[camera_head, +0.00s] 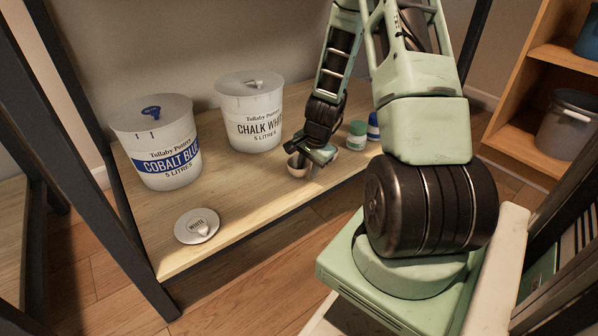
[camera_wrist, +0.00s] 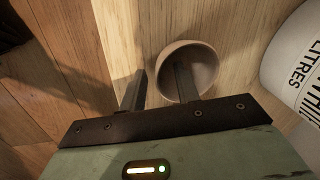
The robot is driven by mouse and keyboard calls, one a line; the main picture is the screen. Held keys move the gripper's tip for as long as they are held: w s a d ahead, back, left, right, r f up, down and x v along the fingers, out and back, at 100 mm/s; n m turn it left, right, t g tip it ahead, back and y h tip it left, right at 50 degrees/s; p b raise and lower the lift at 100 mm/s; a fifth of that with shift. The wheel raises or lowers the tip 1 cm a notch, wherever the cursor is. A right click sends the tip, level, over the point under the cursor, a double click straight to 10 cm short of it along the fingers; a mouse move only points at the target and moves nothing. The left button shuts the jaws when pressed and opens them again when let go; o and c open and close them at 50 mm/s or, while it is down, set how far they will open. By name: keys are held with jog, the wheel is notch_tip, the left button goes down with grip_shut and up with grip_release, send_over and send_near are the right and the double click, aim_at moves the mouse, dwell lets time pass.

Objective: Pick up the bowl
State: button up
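The bowl (camera_wrist: 205,62) is small, round and beige-brown. It sits on the wooden shelf in the wrist view, with its opening toward the camera. My gripper (camera_wrist: 160,72) is open across the bowl's left wall: one finger reaches into the bowl, the other is outside to its left. A gap shows between the outer finger and the rim. In the head view my gripper (camera_head: 313,157) is low over the shelf and hides much of the bowl (camera_head: 297,168). I cannot tell whether the inner finger touches the bowl.
A chalk white bucket (camera_head: 250,112) and a cobalt blue bucket (camera_head: 156,142) stand left on the shelf (camera_head: 235,195). A round white lid (camera_head: 197,226) lies near the front edge. A green jar (camera_head: 357,134) and a blue jar (camera_head: 374,127) stand just right of my gripper.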

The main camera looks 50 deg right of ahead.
grip_shut()
jog(key=shift+r, duration=0.1)
